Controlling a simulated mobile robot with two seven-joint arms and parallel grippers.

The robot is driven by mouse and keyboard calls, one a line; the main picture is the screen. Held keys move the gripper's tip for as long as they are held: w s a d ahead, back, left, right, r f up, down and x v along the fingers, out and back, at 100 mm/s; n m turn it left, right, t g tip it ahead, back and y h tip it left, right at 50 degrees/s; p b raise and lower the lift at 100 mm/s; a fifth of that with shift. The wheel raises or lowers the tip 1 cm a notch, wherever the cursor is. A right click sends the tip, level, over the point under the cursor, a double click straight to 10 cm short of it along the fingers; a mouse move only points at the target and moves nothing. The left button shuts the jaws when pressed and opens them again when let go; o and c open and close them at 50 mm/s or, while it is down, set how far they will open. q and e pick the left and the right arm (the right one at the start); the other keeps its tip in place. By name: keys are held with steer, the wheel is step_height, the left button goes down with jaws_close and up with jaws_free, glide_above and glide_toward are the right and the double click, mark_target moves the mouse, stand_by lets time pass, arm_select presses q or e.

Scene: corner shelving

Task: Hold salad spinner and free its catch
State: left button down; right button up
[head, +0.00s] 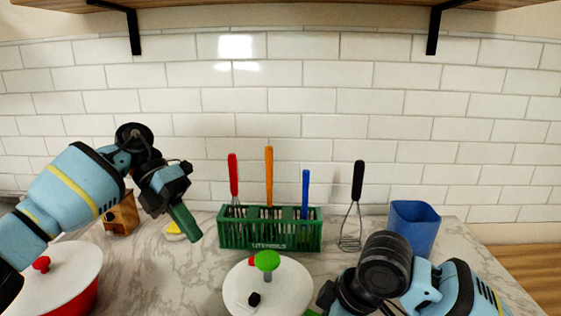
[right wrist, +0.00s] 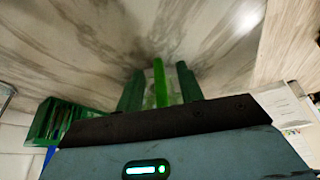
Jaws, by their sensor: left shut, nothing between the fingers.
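The salad spinner (head: 283,291) stands at the front centre of the counter, with a white lid, a green knob (head: 267,261) and a small black catch (head: 254,299) on the lid. Its lower body is cut off by the frame. My left gripper (head: 187,226) is shut and empty, in the air left of the utensil rack and apart from the spinner. My right arm is right of the spinner in the head view, its fingertips mostly hidden. In the right wrist view my right gripper (right wrist: 160,87) is open, with a bright green strip (right wrist: 159,82) between its fingers and gaps on both sides.
A green utensil rack (head: 270,235) stands behind the spinner, with a whisk (head: 351,227) and a blue cup (head: 414,225) to its right. A red pot (head: 84,299) is at the left. A wooden block (head: 121,215) and a yellow object (head: 174,230) lie behind my left arm.

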steer(key=v, duration=1.2)
steer(key=shift+s+a, duration=0.1)
